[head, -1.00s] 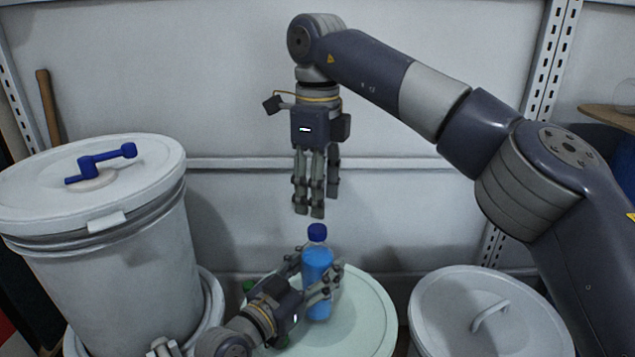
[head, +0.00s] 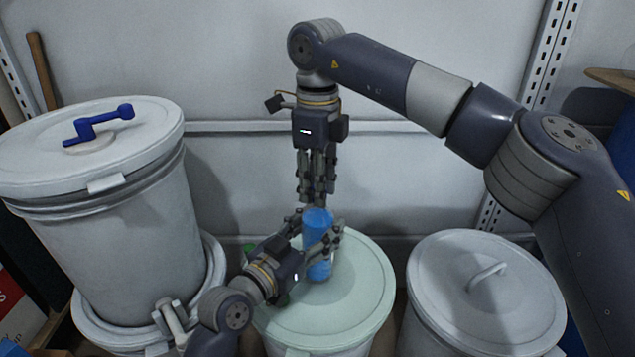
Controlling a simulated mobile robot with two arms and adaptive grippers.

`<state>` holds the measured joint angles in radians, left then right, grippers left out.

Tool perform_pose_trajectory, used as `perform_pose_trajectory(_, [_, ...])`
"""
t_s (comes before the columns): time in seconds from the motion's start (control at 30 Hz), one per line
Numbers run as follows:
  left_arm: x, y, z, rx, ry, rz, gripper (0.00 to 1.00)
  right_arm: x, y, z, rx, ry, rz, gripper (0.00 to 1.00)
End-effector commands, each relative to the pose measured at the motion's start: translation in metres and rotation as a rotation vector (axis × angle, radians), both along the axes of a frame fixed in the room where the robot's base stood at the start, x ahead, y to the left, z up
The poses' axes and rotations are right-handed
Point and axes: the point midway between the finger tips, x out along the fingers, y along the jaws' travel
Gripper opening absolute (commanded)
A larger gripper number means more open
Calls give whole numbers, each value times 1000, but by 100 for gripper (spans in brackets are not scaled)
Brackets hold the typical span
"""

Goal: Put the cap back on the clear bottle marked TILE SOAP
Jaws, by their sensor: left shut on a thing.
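A bottle with blue contents (head: 318,222) stands upright over the pale green drum lid (head: 365,300). No lettering on it is readable. My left gripper (head: 316,240) reaches in from the lower left and is shut around the bottle's middle. My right gripper (head: 316,198) hangs straight down from above, its fingertips at the bottle's top. Its fingers hide the neck and the dark blue cap seen there earlier. I cannot tell whether those fingers are closed on the cap.
A tall white drum (head: 125,225) with a blue crank (head: 100,125) on its lid stands at the left. A grey lidded drum (head: 490,300) stands at the right. A small green thing (head: 249,247) shows behind my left gripper. A wall is close behind.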

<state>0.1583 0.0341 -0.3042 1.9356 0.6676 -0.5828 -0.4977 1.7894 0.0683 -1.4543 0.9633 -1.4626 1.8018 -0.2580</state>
Motion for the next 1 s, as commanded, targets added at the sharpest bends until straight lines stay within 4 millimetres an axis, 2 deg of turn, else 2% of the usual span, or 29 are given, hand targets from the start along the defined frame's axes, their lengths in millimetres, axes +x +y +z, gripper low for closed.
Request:
perform_pose_trajectory(0.37, [0,0,0,0,0,0,0,0,0,0,0,-1,-12,0])
perform_pose_trajectory(0.4, [0,0,0,0,0,0,0,0,0,0,0,-1,-12,30])
perform_pose_trajectory(0.5, [0,0,0,0,0,0,0,0,0,0,0,-1,-12,49])
perform_pose_trajectory(0.83, [0,0,0,1,1,0,0,0,0,1,0,-1,-12,49])
perform_pose_trajectory(1.0, [0,0,0,1,1,0,0,1,1,17,1,-4,-12,49])
